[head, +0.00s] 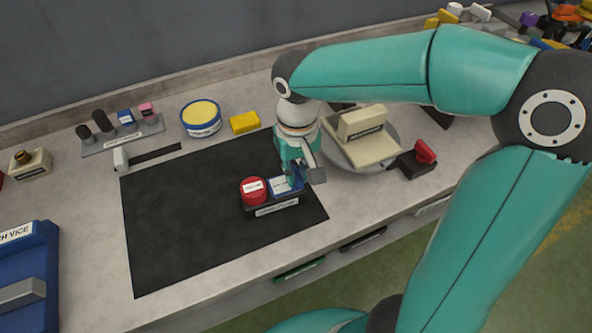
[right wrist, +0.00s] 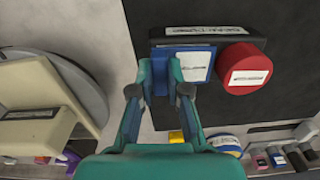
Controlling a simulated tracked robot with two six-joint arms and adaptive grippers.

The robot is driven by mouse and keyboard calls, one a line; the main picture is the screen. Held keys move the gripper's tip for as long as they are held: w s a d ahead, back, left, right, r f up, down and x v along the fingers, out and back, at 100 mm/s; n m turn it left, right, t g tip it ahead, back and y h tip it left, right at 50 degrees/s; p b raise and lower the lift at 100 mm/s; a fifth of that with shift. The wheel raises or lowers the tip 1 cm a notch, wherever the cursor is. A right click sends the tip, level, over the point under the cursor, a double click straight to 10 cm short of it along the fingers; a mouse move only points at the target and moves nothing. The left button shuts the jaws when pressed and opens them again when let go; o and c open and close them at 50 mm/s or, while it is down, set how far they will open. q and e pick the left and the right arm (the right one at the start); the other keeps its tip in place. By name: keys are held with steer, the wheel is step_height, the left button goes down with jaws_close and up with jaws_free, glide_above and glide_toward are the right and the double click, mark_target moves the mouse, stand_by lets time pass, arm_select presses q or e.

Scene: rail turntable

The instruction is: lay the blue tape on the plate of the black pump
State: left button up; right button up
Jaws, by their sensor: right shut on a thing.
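The black pump (head: 262,211) sits on the dark mat, with a round red cap (head: 253,190) at its left and a label on its front. It also shows in the right wrist view (right wrist: 258,41), next to its red cap (right wrist: 243,68). My right gripper (head: 299,180) points down at the pump's right end. In the right wrist view its fingers (right wrist: 160,78) are shut on the blue tape (right wrist: 195,64), a blue block with a white label. The tape (head: 281,187) lies over the pump beside the red cap and hides the plate. I cannot tell whether it touches. My left gripper is out of view.
A round turntable (head: 385,165) with a cream block stands right of the gripper, beside a black and red device (head: 421,160). Behind are a yellow block (head: 244,122), a yellow-topped tub (head: 201,118) and a grey rack (head: 122,140). The mat's left part (head: 175,220) is clear.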

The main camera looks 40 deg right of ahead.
steer(key=shift+f+b, duration=0.3)
steer(key=shift+f, duration=0.05)
stand_by(0.4)
steer(key=o, duration=0.8)
steer(key=shift+r, duration=0.1)
step_height(320, 180, up, 12)
steer(key=shift+f, duration=0.15)
